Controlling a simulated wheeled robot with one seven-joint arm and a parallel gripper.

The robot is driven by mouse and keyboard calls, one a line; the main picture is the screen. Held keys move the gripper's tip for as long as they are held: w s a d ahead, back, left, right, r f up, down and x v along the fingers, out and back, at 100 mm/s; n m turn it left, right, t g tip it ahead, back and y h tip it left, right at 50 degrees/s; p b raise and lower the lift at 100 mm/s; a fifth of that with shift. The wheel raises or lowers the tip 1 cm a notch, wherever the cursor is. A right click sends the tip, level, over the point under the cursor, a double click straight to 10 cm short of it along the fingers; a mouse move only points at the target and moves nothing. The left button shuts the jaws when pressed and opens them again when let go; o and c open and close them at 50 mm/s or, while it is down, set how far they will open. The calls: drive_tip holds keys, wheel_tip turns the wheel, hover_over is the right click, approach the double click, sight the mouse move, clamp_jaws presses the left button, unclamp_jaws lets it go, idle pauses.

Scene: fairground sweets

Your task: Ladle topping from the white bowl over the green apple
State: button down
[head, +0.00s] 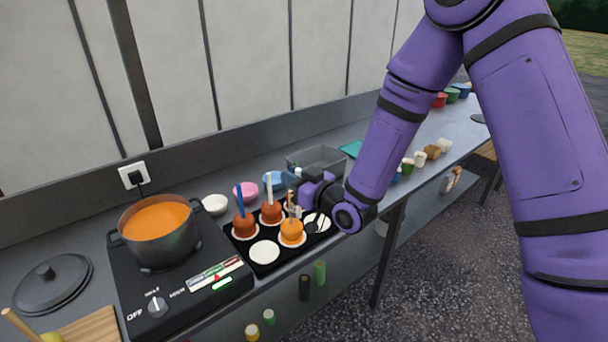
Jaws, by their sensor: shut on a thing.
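The white bowl (214,205) stands behind the pot's right side. My gripper (294,208) is over the black tray (250,268), shut on what looks like the stick of an orange-coated apple (291,233). That apple appears upright on or just above a white disc, and I cannot tell whether it touches. The gripper's fingers are small and partly hidden by my wrist. No apple on the tray shows green skin. A yellow-green round thing (52,338) is cut off at the lower left corner. I cannot make out a ladle for certain.
A pot of orange liquid (157,221) stands on a black hotplate (183,292). Two red-brown coated apples with sticks, one blue (244,224) and one white (270,212), stand close to my gripper. A white disc (264,252) at the tray's front is empty.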

sight(291, 210)
drive_tip(key=shift+s+a+f, duration=0.25)
drive_tip(key=shift+a+f, duration=0.1)
drive_tip(key=shift+f, duration=0.2)
wheel_tip(291, 210, down, 3)
drive_tip(key=shift+r, duration=0.1)
drive_tip(key=w+d+f+m+t+h, duration=0.1)
drive_tip(key=w+d+f+m+t, duration=0.1)
drive_tip(key=m, duration=0.7)
drive_tip(key=w+d+f+m+t, duration=0.1)
drive_tip(key=w+d+f+m, duration=0.3)
drive_tip(key=m, duration=0.5)
drive_tip(key=shift+w+d+f+t+h, duration=0.35)
drive_tip(key=shift+d+f, duration=0.6)
drive_tip(key=shift+d, duration=0.85)
drive_tip(key=shift+s, duration=0.1)
